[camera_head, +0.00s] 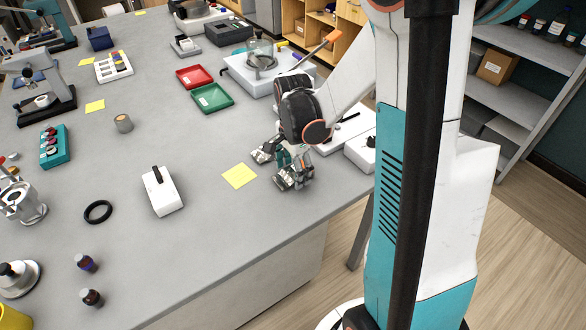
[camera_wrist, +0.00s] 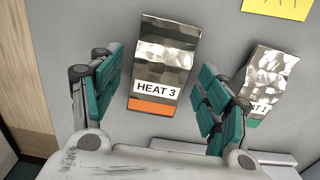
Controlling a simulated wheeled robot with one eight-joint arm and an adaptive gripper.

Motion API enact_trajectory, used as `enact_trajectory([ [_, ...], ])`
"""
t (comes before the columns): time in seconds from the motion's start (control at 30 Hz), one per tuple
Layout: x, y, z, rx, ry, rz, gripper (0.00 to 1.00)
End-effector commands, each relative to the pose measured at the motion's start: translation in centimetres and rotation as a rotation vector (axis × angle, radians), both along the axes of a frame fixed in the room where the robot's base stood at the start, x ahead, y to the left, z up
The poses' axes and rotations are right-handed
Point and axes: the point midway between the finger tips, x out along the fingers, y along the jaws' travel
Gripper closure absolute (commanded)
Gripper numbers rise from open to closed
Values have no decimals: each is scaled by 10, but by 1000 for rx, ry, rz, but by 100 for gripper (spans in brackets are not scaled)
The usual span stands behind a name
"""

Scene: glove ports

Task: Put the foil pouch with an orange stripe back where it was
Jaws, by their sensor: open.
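The foil pouch with an orange stripe (camera_wrist: 160,68) is in the wrist view, labelled HEAT 3. It lies on the grey bench top, its crinkled silver part at the top and the orange stripe at the bottom. My gripper (camera_wrist: 158,85) is open, with one teal-padded finger on each side of the pouch; I see a gap on both sides. In the head view my gripper (camera_head: 282,160) is low over the bench near its right edge, and the pouch cannot be clearly told apart from the fingers there.
A second foil pouch with a green stripe (camera_wrist: 262,82) lies just right of my right finger, its label partly hidden. A yellow note (camera_head: 239,176) lies left of my gripper. A white box with a black handle (camera_head: 162,191) stands farther left. Open bench lies between.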

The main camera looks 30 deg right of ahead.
Motion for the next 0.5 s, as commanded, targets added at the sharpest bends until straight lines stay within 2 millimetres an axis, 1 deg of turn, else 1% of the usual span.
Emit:
enact_trajectory([
  [0.07,0,0,1,0,0,0,31],
  [0.17,0,0,9,0,0,0,31],
  [0.27,0,0,24,0,0,0,31],
  [0.5,0,0,76,0,0,0,31],
])
